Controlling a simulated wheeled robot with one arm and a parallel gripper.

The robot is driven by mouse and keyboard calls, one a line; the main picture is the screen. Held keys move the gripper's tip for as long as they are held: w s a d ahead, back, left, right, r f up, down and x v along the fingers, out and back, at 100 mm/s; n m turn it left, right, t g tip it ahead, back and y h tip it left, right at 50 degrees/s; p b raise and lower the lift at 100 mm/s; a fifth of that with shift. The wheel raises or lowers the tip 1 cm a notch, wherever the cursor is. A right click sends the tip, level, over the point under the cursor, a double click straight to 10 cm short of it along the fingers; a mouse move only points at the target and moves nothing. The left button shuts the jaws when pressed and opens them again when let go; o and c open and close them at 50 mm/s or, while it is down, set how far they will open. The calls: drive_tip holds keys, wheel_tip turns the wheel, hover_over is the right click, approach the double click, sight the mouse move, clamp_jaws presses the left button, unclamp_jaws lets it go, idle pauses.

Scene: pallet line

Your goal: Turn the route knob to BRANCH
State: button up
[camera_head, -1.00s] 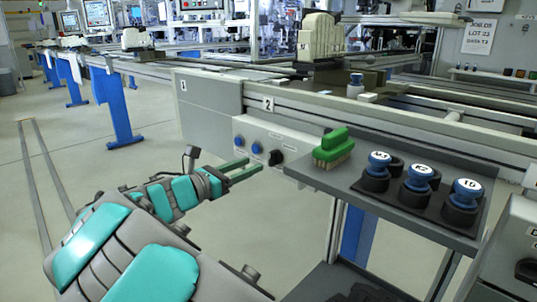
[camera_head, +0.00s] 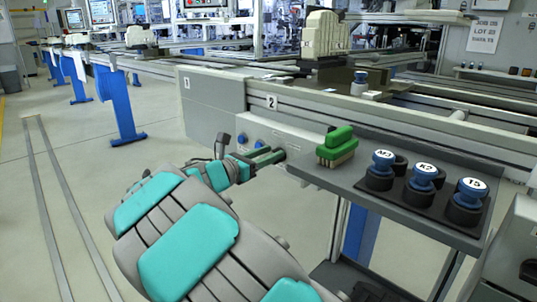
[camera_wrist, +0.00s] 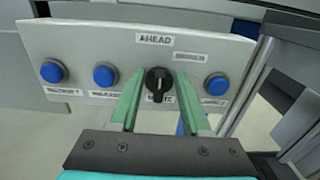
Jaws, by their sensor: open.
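The route knob (camera_wrist: 158,84) is a black round knob on a light panel (camera_wrist: 240,55). In the wrist view its grip ridge stands about upright, below the AHEAD label (camera_wrist: 155,38). The BRANCH label (camera_wrist: 190,57) is to its upper right, partly small to read. My gripper (camera_wrist: 160,76) is open, with one green finger on each side of the knob. I cannot tell whether the fingers touch it. In the head view my gripper (camera_head: 274,155) is at the panel front and hides the knob.
Blue buttons flank the knob: two at left (camera_wrist: 53,71) (camera_wrist: 105,76) and one at right (camera_wrist: 216,84), close to the right finger. A shelf (camera_head: 320,176) juts out right of the panel, with a green brush (camera_head: 337,147) and blue-topped stamps (camera_head: 422,177).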

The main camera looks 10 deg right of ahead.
clamp_jaws()
drive_tip(key=shift+m, duration=0.3)
idle(0.4)
drive_tip(key=shift+s+d+f+m+b, duration=0.2)
drive_tip(key=shift+m+b, duration=1.2)
drive_tip(key=shift+m, duration=0.5)
drive_tip(key=shift+s+d+f+m+b, duration=0.15)
drive_tip(key=shift+s+m+b, duration=0.1)
drive_tip(key=shift+m+b, duration=1.4)
drive_tip(key=shift+s+d+f+m+b, duration=0.1)
drive_tip(key=shift+s+f+m+b, duration=0.1)
drive_tip(key=shift+m+b, duration=1.45)
drive_tip(key=shift+m+p, duration=0.5)
drive_tip(key=shift+m, duration=0.1)
